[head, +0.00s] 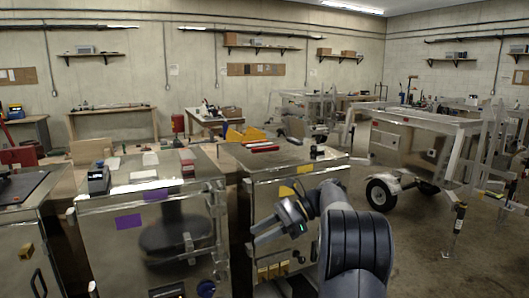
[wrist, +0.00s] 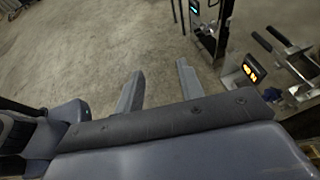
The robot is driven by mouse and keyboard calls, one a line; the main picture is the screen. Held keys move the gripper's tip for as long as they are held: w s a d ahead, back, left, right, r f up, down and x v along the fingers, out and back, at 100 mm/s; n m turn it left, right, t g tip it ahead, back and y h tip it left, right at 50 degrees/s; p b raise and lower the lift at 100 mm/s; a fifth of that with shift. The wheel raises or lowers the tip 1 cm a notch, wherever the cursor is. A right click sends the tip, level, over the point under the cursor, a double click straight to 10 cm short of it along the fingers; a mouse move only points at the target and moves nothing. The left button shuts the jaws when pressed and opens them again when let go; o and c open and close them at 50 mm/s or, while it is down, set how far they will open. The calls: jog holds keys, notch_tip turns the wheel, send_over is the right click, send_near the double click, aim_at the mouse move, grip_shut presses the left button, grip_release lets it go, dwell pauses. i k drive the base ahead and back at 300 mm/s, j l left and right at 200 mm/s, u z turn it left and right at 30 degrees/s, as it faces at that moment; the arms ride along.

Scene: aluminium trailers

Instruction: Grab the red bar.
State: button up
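A red bar (head: 263,148) lies flat on top of the right-hand metal cabinet (head: 285,160) in the head view, toward its back left. My gripper (head: 257,231) is in front of that cabinet, lower than its top and well apart from the bar. In the wrist view my gripper (wrist: 158,82) has its two fingers spread, with only bare floor between them. It is open and empty. The red bar does not show in the wrist view.
A yellow bin (head: 246,134) stands behind the bar. A small dark object (head: 317,152) sits at the right of the same cabinet top. A second metal cabinet (head: 110,215) stands to the left with small items on it. A wheeled aluminium trailer (head: 425,125) is at right.

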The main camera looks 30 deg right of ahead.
aim_at(259, 148)
jog(key=i+l, duration=0.35)
jog(key=i+l+u, duration=0.1)
jog(key=i+l, duration=0.55)
jog(key=l, duration=0.25)
jog(key=i+l+u, duration=0.1)
jog(key=i+l, duration=0.55)
jog(key=l, duration=0.25)
jog(key=i+l, duration=0.3)
jog(key=l, duration=0.15)
jog(key=i+l+u, duration=0.1)
jog(key=i+l, duration=0.2)
jog(key=l, duration=0.2)
jog(key=i+l, duration=0.3)
jog(key=l, duration=0.15)
jog(key=u, duration=0.05)
